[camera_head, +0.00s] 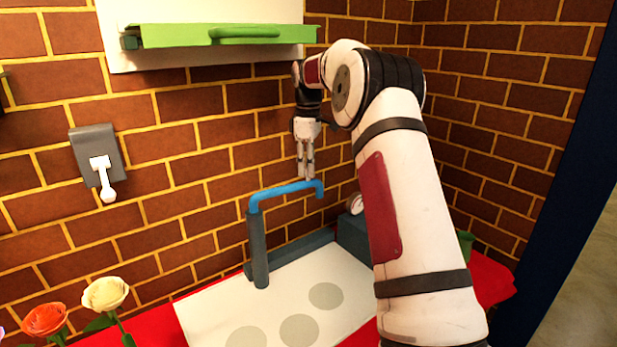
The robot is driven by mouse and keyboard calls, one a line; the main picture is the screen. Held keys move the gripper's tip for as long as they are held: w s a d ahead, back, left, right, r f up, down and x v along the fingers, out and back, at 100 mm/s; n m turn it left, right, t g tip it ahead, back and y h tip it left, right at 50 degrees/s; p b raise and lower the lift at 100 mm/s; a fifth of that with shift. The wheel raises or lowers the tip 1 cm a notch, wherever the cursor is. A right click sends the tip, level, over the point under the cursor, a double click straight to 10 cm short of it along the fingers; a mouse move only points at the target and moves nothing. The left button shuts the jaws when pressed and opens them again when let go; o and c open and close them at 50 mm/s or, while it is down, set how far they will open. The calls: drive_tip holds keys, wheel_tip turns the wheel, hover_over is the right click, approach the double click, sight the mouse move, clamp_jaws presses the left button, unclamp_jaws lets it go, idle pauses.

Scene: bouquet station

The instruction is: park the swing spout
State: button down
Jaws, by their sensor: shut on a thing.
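The swing spout (284,190) is a blue tube on top of a dark grey upright post (258,250). It reaches to the right from the post, and its free end bends down near the wall side. My gripper (306,177) points down from above and is shut on the blue spout, a little short of its bent end. The fingertips meet the tube, and their far side is hidden.
A white board (225,307) with several grey discs lies on a red surface below. A dark grey block (353,232) with a round dial stands right of the spout, partly behind my arm. Roses (105,294) stand at lower left. A wall switch (100,160) is left.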

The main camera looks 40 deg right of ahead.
drive_tip(key=shift+w+n+b, duration=0.45)
drive_tip(key=shift+w+n, duration=0.15)
drive_tip(key=shift+w, duration=0.25)
drive_tip(key=c, duration=1.4)
unclamp_jaws()
drive_tip(key=shift+s, duration=0.15)
